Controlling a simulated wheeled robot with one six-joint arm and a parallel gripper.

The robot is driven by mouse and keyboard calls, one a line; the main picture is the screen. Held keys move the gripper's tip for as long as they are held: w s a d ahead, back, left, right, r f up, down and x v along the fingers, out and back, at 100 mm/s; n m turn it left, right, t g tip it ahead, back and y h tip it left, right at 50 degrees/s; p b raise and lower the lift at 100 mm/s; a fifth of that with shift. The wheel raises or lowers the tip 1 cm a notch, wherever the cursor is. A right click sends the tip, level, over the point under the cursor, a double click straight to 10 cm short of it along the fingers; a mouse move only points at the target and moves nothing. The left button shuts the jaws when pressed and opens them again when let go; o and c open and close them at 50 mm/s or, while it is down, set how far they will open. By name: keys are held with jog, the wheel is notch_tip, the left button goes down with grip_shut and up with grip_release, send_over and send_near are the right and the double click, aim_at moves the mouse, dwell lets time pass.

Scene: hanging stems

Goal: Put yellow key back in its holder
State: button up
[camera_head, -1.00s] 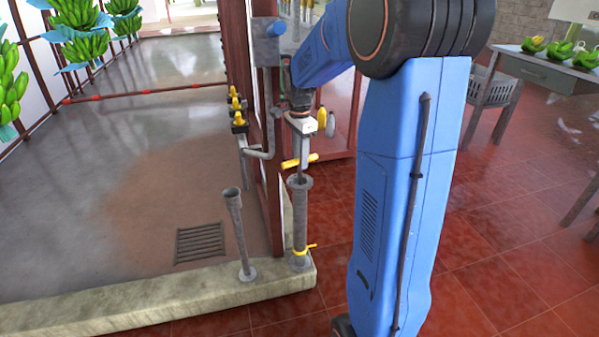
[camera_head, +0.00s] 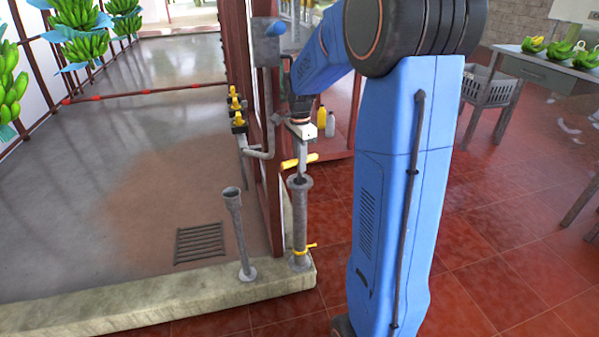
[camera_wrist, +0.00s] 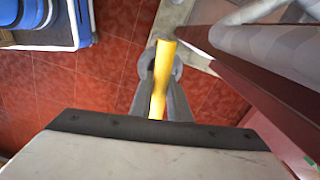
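The yellow key (camera_head: 289,163) is a T-shaped tool with a yellow crossbar handle, level or nearly so, over the grey pipe holder (camera_head: 300,217). My gripper (camera_head: 302,158) points down and appears shut on the handle's middle. In the wrist view the yellow key (camera_wrist: 160,75) lies between the fingers of my gripper (camera_wrist: 161,98), with the holder's round flange (camera_wrist: 177,68) right below. A short dark stretch of shaft shows between handle and flange, at the pipe's mouth. How deep the shaft sits is hidden.
A thinner grey pipe (camera_head: 238,235) stands left of the holder on the concrete curb (camera_head: 160,311). A dark red post (camera_head: 268,160) and a bent grey pipe (camera_head: 262,154) are close behind. Yellow-handled valves (camera_head: 237,110) sit to the left. Red tiled floor lies right.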

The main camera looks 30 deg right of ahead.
jog(key=shift+r, duration=1)
grip_shut()
jog(key=shift+r, duration=2.75)
jog(key=shift+s, duration=0.1)
